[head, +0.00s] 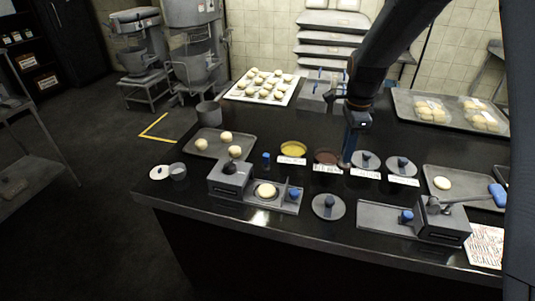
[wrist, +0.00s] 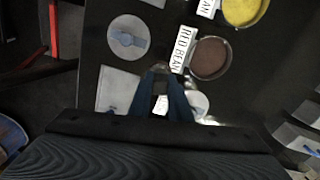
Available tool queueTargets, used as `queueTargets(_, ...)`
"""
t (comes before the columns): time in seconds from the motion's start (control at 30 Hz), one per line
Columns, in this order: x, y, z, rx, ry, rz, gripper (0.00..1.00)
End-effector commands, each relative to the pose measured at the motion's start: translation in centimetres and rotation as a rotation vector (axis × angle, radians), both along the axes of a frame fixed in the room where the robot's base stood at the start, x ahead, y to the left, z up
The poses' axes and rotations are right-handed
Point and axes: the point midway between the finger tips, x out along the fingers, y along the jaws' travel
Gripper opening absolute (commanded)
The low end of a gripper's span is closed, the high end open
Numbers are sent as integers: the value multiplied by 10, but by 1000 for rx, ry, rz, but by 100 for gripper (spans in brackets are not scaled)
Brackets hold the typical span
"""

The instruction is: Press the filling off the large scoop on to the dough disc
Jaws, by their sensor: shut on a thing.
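My gripper (head: 348,158) hangs over the table just right of the dark red bean bowl (head: 325,157). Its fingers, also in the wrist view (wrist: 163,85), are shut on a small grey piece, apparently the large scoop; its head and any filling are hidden. A pale round dough disc (head: 266,190) lies in the left grey station (head: 286,207), to the left of and nearer than my gripper. The red bean bowl (wrist: 211,58) also shows in the wrist view.
A yellow filling bowl (head: 293,149) stands left of the red bean bowl. The right station (head: 380,221) stands near the front edge. Dough balls lie on the left tray (head: 211,153).

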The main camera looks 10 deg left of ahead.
Motion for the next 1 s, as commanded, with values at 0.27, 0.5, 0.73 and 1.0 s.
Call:
queueTargets(0.27,-33,148,-6,0,0,203,0)
queueTargets(0.5,-63,218,-7,0,0,300,0)
queueTargets(0.73,-71,232,-10,0,0,320,0)
queueTargets(1.0,-70,231,-28,0,1,319,0)
